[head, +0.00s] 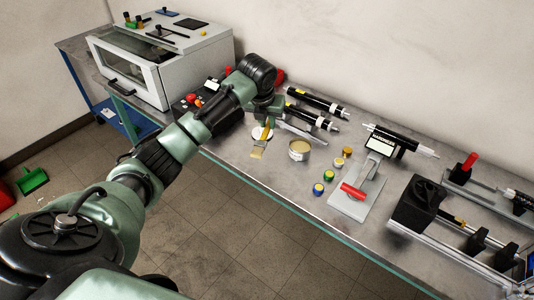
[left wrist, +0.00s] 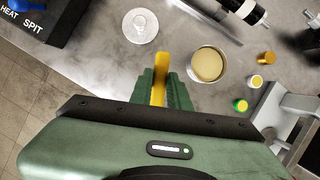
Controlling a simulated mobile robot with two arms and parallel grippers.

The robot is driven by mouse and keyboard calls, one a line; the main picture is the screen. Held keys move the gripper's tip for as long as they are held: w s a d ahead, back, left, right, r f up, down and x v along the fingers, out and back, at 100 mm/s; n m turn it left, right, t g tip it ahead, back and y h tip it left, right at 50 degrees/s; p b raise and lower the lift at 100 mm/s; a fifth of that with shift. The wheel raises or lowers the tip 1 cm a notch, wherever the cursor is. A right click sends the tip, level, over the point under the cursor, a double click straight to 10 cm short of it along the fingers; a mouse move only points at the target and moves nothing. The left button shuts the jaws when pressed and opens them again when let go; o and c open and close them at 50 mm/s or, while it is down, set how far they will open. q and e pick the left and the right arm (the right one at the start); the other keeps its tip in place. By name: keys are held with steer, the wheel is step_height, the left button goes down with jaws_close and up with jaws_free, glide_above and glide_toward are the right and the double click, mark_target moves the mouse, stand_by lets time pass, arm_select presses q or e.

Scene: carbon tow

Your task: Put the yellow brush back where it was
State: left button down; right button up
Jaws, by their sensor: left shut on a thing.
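The yellow brush (head: 264,136) hangs bristles down from my left gripper (head: 268,112), above the bench near its front edge. In the left wrist view the yellow handle of the brush (left wrist: 158,84) is between the two green fingers of my left gripper (left wrist: 160,90), which are shut on it. A round tin with pale contents (head: 299,150) stands just right of the brush; it also shows in the left wrist view (left wrist: 208,65). A round pale dish (head: 261,133) lies behind the brush, partly hidden by it. My right gripper is not in view.
Small coloured jars (head: 328,175) stand right of the tin. A press with a red handle (head: 352,190) is farther right. Black cylindrical tools (head: 317,103) lie behind. A white oven-like machine (head: 160,65) stands at the left. The bench front (head: 265,175) is clear.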

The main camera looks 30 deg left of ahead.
mark_target(264, 136)
arm_select(q)
step_height(264, 136, down, 13)
steer(key=shift+f+p, duration=0.1)
steer(key=shift+p, duration=0.45)
steer(key=c, duration=1.3)
jaws_free()
steer(key=shift+c, duration=0.2)
steer(key=v, duration=1.2)
steer(key=shift+w, duration=0.1)
